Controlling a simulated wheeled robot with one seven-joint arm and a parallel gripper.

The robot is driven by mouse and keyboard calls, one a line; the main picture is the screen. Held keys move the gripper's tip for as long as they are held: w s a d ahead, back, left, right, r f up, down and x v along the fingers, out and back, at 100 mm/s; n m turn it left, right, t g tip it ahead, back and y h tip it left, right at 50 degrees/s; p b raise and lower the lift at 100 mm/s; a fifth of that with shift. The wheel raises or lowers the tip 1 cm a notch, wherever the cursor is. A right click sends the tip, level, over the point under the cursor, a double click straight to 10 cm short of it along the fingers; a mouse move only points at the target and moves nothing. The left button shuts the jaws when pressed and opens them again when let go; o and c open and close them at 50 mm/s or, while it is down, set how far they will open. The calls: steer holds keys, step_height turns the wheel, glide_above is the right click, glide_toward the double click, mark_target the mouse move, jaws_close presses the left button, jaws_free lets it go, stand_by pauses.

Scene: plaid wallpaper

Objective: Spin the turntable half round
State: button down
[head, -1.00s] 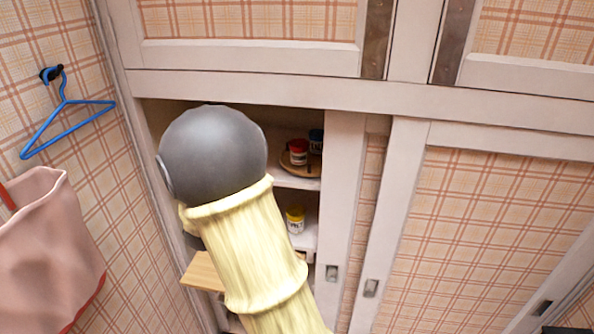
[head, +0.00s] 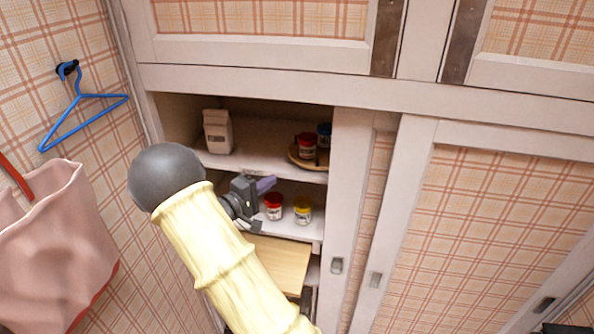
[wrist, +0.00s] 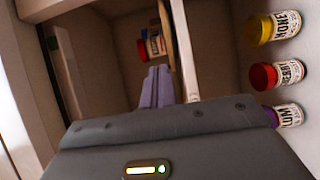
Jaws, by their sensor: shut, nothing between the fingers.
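The turntable (head: 296,160) is a round wooden disc at the right end of the cupboard's upper shelf. A red-lidded jar (head: 306,143) and a blue-lidded jar (head: 324,134) stand on it. In the wrist view, which is turned sideways, the turntable (wrist: 167,28) shows nearly edge-on with a jar (wrist: 152,45) on it. My gripper (head: 268,183) is in front of the shelves, to the left of and below the turntable, apart from it. Its lilac fingers (wrist: 158,72) are shut and empty, near the shelf edge.
A paper bag (head: 218,132) stands at the left of the upper shelf. Below are a red-lidded jar (head: 272,207), a yellow-lidded jar (head: 303,210) and, in the wrist view, a purple-lidded jar (wrist: 285,115). A wooden board (head: 280,262) juts out lower down. The sliding door (head: 352,220) bounds the opening at right.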

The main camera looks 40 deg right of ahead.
mark_target(305, 176)
steer(key=d+p, duration=0.4)
steer(key=d, duration=0.9)
steer(key=shift+w, duration=0.1)
steer(key=shift+t, duration=0.3)
